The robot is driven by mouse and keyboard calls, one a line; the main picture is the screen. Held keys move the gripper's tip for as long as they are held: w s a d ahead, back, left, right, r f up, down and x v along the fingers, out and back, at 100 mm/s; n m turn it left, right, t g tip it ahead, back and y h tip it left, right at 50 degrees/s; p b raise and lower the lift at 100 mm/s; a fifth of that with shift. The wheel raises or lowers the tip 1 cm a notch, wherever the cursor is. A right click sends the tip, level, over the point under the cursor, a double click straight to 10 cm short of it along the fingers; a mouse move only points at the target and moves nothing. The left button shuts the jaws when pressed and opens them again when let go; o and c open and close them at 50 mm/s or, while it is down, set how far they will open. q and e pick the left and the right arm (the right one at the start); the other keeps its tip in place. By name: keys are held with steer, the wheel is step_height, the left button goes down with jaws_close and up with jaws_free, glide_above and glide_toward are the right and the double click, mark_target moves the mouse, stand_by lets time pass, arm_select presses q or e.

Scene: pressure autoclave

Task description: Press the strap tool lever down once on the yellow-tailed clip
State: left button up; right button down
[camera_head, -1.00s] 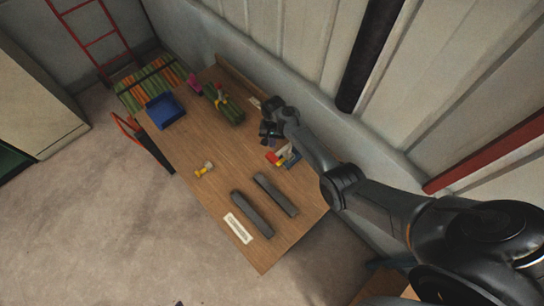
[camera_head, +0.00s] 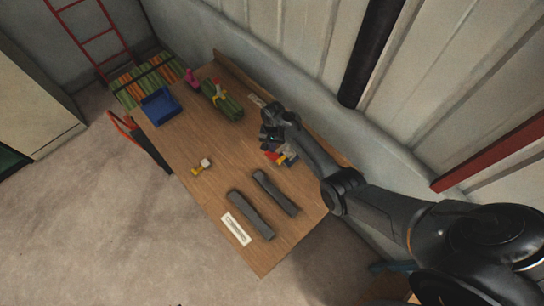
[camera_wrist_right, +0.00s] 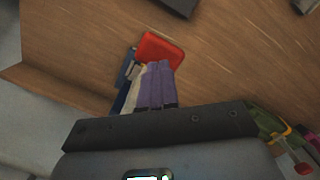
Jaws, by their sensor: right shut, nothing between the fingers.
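A green bundle (camera_head: 229,106) lies near the table's back edge in the head view, with a yellow band and a small red-ended upright part (camera_head: 218,90) on it. In the wrist view the bundle (camera_wrist_right: 268,124) shows at lower right, with a red knob (camera_wrist_right: 303,168) on a thin stem beside the yellow band. My right gripper (camera_head: 266,140) is shut and empty, to the right of the bundle and apart from it. Its purple fingers (camera_wrist_right: 156,82) overlap a red piece (camera_wrist_right: 159,50) in the wrist view; contact cannot be told. My left gripper is out of view.
Red, white and yellow pieces (camera_head: 285,156) lie close by my right gripper. A small yellow-and-white piece (camera_head: 202,166) lies alone. Two dark bars (camera_head: 250,214) and a white label (camera_head: 236,229) lie in front. A blue tray (camera_head: 160,107) and pink item (camera_head: 191,78) are left.

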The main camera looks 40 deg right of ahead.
mark_target(285, 148)
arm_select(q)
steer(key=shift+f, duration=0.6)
arm_select(e)
steer(key=shift+f, duration=0.55)
arm_select(q)
steer(key=shift+b, duration=0.3)
arm_select(e)
steer(key=shift+f+b, duration=1.6)
steer(key=shift+f, duration=0.6)
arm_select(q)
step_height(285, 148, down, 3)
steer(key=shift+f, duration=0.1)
arm_select(e)
steer(key=shift+d, duration=0.1)
